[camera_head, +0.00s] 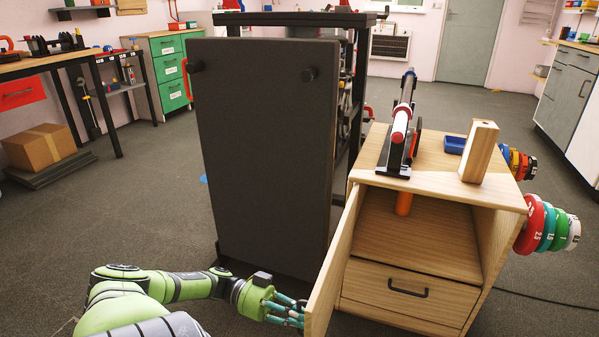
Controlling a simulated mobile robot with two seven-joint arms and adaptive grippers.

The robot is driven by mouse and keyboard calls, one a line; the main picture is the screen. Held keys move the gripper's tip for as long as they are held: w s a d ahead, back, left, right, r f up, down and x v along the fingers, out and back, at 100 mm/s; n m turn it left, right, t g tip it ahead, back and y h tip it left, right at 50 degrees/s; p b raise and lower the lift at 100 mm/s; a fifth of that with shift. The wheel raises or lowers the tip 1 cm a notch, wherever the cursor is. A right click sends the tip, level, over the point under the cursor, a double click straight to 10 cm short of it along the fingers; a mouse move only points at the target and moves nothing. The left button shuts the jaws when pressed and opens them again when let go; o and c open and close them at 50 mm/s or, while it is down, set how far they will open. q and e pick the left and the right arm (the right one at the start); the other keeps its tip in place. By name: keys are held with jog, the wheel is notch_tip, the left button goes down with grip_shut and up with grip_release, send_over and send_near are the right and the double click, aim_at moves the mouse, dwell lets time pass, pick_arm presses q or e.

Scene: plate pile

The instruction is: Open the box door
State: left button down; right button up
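The box is a light wooden cabinet (412,256) at the right of centre, with an open compartment above a drawer (405,292). Its door (333,268) stands swung open on the left side, seen nearly edge-on, pointing toward me. My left gripper (296,311) is at the door's lower left, beside its outer face near the free edge. Its teal fingers reach to the door and seem to touch it. Whether they are spread or closed is not clear. The compartment looks empty apart from an orange cylinder (404,203) near its top edge. My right gripper is not in view.
A tall dark panel (262,150) on a black rack stands left of the cabinet. A black stand with a white and red tube (401,122), a wooden block (480,150) and a blue tray (454,145) are on top. Coloured weight plates (535,222) hang on the right side.

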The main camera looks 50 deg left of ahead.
pick_arm(q)
jog(key=c, duration=1.4)
grip_release()
jog(key=shift+a, duration=0.1)
jog(key=v, duration=1.1)
jog(key=shift+s+a, duration=0.2)
jog(key=shift+a, duration=0.15)
